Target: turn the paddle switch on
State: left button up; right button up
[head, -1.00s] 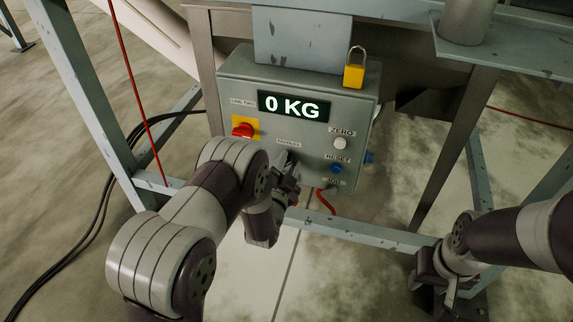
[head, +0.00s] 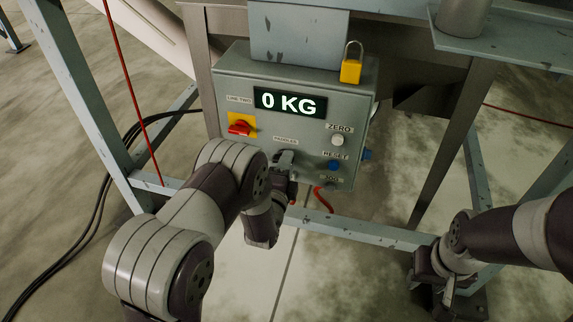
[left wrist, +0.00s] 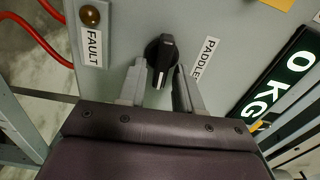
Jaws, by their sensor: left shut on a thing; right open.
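The paddle switch (left wrist: 160,55) is a black rotary knob with a pale line, on the grey control box (head: 230,90) beside a label that reads PADDLE in the left wrist view. My left gripper (head: 284,163) is at the lower middle of the box face. In the left wrist view its two grey fingers (left wrist: 161,75) stand on either side of the knob, shut on it. The gripper hides most of the knob in the head view. My right gripper (head: 447,282) is open and empty at the lower right, away from the box.
The box has a 0 KG display (head: 290,103), a red switch on a yellow plate (head: 240,126), a ZERO button (head: 338,140), a blue RESET button (head: 334,165) and a yellow padlock (head: 351,70) on top. Frame legs stand on both sides.

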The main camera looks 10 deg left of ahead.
pick_arm(q)
jog(key=shift+f+m, duration=0.1)
jog(key=shift+m, duration=0.3)
jog(key=o, duration=0.7)
jog(key=s, duration=0.6)
jog(key=s+p, duration=0.1)
jog(key=s, duration=0.5)
jog(key=shift+s+a, duration=0.2)
jog(key=shift+s, duration=0.2)
